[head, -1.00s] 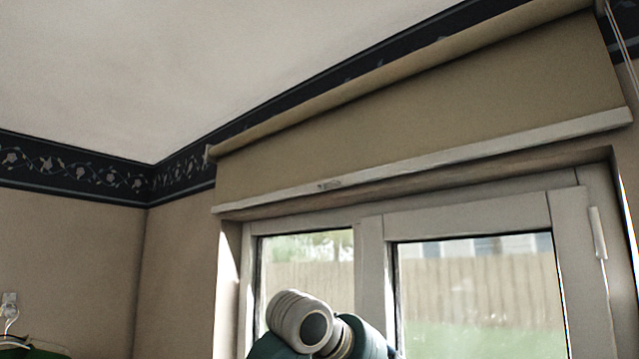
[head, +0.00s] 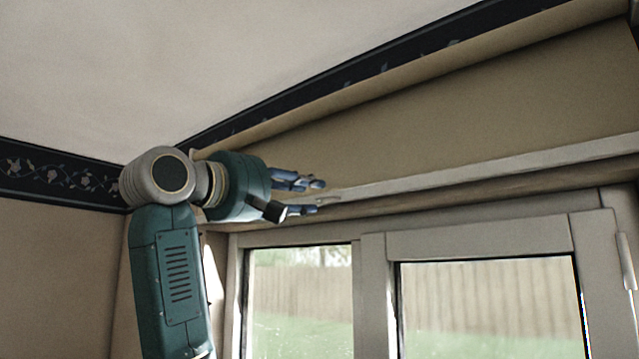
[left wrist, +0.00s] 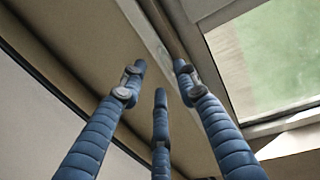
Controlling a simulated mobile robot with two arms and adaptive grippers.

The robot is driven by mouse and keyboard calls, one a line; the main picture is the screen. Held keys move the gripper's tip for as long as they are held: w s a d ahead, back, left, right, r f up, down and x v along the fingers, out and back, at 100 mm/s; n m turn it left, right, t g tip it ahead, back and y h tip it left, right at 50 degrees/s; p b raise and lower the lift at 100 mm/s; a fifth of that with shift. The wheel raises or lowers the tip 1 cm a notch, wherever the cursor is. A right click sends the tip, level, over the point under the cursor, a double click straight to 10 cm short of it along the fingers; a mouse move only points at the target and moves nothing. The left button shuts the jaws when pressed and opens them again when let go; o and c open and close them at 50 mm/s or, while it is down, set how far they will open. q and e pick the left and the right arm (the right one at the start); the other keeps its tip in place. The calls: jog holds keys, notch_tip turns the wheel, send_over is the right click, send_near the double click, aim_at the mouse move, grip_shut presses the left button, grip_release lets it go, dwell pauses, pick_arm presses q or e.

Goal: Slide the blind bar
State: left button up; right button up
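The blind bar (head: 480,171) is a pale slat along the lower edge of the beige roller blind (head: 470,110), above the window. In the left wrist view the bar (left wrist: 150,32) runs between the fingertips of the gripper (left wrist: 162,80), with nothing clasped. Whether a finger touches the bar I cannot tell. My right gripper is out of view.
The window frame (head: 372,290) lies just below the bar, with glass panes showing a fence outside. The ceiling (head: 200,60) and a dark patterned border (head: 60,175) are above and left. A white window handle (head: 626,262) is at the right.

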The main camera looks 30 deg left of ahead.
aim_at(316, 195)
pick_arm(q)
jog(key=w, duration=0.1)
jog(key=w+p, duration=0.1)
jog(key=w, duration=0.1)
jog(key=w+p, duration=0.1)
jog(key=shift+w+r, duration=0.25)
jog(key=shift+w, duration=0.05)
jog(key=shift+a, duration=0.2)
grip_shut()
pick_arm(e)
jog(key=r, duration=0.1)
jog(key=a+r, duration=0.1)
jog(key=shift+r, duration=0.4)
